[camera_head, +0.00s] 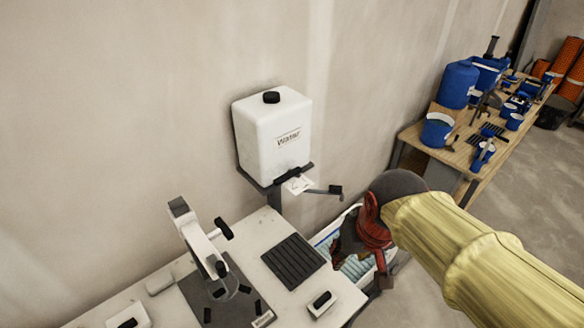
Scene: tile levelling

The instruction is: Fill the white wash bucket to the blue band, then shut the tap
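A white water tank (273,135) with a black cap and a printed label stands on a dark bracket against the wall. Below its front are a dark fitting (288,176), a white tag (299,185) and a dark arm with a black end (335,189); I cannot tell whether the tap is open. My gripper (362,256), red and dark at the end of my yellow-sleeved arm, is low to the right of the tank, above a white-rimmed container. Its fingers are unclear and any hold is hidden.
The white-rimmed container (328,234) holds pale blue-green items. A pale bench (255,240) carries a white-and-grey machine (205,245) and a dark ribbed mat (293,261). A wooden table (458,160) at right holds a blue bucket (437,131) and tools. Floor at right is open.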

